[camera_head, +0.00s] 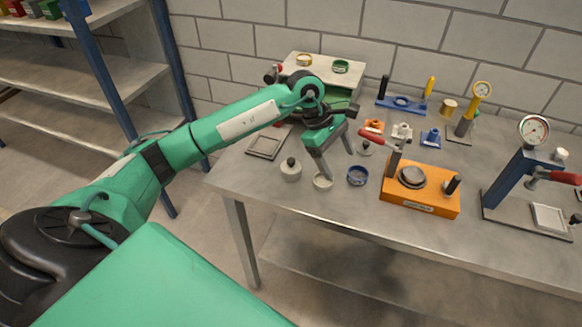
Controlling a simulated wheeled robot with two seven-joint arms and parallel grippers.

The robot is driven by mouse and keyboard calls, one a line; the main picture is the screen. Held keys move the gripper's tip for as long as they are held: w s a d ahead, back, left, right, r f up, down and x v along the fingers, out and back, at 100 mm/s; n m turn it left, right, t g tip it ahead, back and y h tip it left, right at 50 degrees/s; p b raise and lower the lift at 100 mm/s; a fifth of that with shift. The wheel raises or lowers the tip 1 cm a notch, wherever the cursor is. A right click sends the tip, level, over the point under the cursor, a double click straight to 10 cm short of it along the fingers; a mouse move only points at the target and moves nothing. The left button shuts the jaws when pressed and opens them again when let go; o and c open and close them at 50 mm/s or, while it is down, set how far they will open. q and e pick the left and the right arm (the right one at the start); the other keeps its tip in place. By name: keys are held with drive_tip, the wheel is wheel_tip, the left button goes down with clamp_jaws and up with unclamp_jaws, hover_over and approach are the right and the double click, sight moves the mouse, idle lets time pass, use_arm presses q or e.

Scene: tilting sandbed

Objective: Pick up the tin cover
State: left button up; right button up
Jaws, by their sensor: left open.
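My left gripper (337,164) is open above the front left part of the metal table (310,205), its fingers pointing down. One fingertip is at or just above a small pale round dish (322,183); I cannot tell whether they touch. A grey round piece with a dark knob (290,172), which looks like a covered tin, stands left of the fingers. Another small knobbed cover (365,149) lies behind and to the right, close to the other finger. I cannot tell which of these is the tin cover. A blue round tin (357,176) stands right of the dish. My right gripper is out of view.
A gauge press (518,176) is farther right. A flat grey tray (265,146) lies at left. Small coloured blocks and a blue stand (402,103) are behind. The front table strip is clear.

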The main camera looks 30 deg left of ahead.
sight(292, 161)
use_arm(q)
drive_tip(key=w+a+r+y, duration=0.1)
drive_tip(key=a+y, duration=0.2)
drive_tip(key=a, duration=0.3)
drive_tip(key=a+r+y, duration=0.2)
drive_tip(key=a, duration=0.5)
drive_tip(key=shift+g+y, duration=0.3)
drive_tip(key=shift+g, duration=0.1)
wheel_tip(292, 161, down, 9)
drive_tip(key=p, duration=0.2)
drive_tip(key=shift+a+r+p, duration=0.1)
drive_tip(key=shift+r+p, duration=0.05)
drive_tip(key=shift+p, duration=0.15)
drive_tip(key=shift+s+f+p, duration=0.15)
drive_tip(key=shift+f+p, duration=0.4)
drive_tip(key=f+p, duration=0.1)
drive_tip(key=f, duration=0.2)
drive_tip(key=shift+s+a+f+p, duration=0.1)
drive_tip(key=shift+s+a+p, duration=0.1)
drive_tip(key=shift+p, duration=0.15)
drive_tip(key=shift+w+f, duration=0.1)
drive_tip(key=shift+f, duration=0.4)
drive_tip(key=shift+c, duration=0.3)
drive_tip(key=c, duration=1)
